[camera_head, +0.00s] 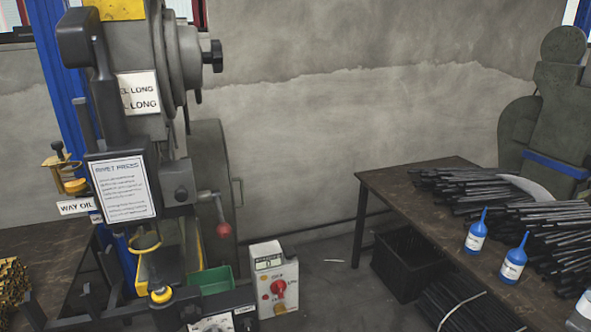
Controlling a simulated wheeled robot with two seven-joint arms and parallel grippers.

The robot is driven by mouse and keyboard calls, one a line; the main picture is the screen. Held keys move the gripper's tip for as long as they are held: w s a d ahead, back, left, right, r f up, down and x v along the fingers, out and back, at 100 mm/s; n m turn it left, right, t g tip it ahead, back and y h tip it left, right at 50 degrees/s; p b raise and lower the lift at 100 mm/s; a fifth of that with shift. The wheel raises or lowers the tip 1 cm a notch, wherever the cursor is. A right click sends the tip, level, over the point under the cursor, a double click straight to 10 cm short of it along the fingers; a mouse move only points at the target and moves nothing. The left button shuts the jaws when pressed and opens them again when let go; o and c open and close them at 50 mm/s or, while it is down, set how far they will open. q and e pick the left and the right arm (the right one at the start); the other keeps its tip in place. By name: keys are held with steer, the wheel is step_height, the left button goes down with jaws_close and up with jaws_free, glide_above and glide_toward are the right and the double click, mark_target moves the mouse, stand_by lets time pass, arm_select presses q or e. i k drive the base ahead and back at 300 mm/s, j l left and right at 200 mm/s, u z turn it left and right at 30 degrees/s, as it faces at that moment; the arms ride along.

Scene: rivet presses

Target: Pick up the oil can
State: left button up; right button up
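One blue oil bottle (475,233) stands upright at the front left of the black rods. A second blue oil bottle (514,262) stands upright just right of and nearer than it. I cannot tell which one the task means. Neither of my grippers is in view.
The dark table (385,184) carries piles of black rods (470,190). A black crate (403,268) sits on the floor under it. The rivet press (150,130) stands at the left, with a control box (268,280) having a red knob. Clear floor (335,295) lies between.

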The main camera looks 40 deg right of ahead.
mark_target(512, 266)
steer(key=z, duration=2.6)
steer(key=u, duration=2.6)
steer(key=z, duration=2.6)
steer(key=i+l, duration=0.3)
steer(key=l+z, duration=0.05)
